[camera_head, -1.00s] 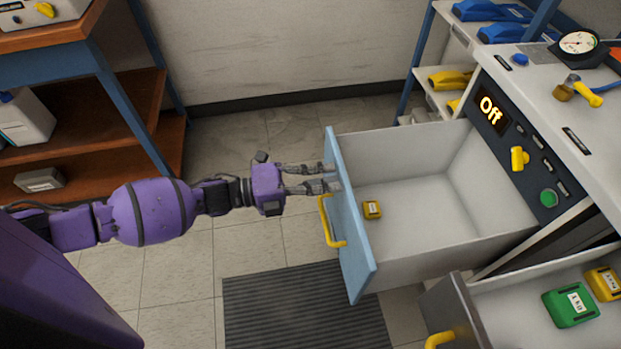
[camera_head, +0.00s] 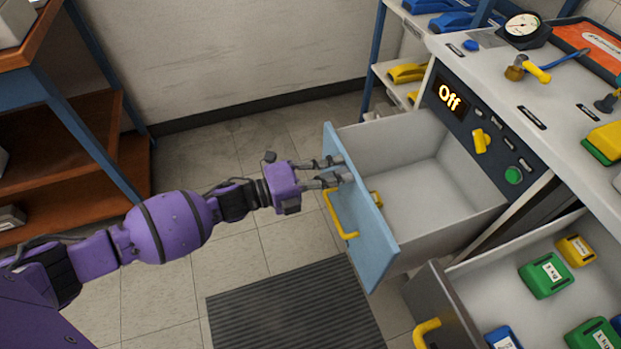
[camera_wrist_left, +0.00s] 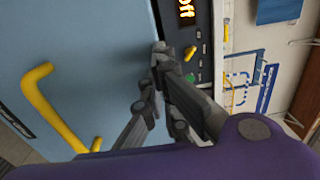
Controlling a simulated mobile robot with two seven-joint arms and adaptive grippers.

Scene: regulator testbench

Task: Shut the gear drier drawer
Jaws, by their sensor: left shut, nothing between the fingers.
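The drier drawer (camera_head: 420,208) has a light blue front (camera_head: 362,212) with a yellow handle (camera_head: 341,217). It stands partly out of the cabinet, under the panel with the lit "Off" display (camera_head: 449,98). A small yellow block (camera_head: 376,198) lies inside, partly hidden by the front. My left gripper (camera_head: 343,171) is shut and empty, with its fingertips at the upper outer face of the blue front, beyond the handle. In the left wrist view the gripper (camera_wrist_left: 159,60) is near the blue front (camera_wrist_left: 95,50); exact contact is unclear. My right gripper is not in view.
A lower grey drawer (camera_head: 440,305) also stands open at the lower right, holding green, yellow and blue weights. A gauge (camera_head: 522,26) and tools stand on the bench top. A dark mat (camera_head: 296,312) lies on the floor. An orange-brown shelf (camera_head: 65,180) stands left.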

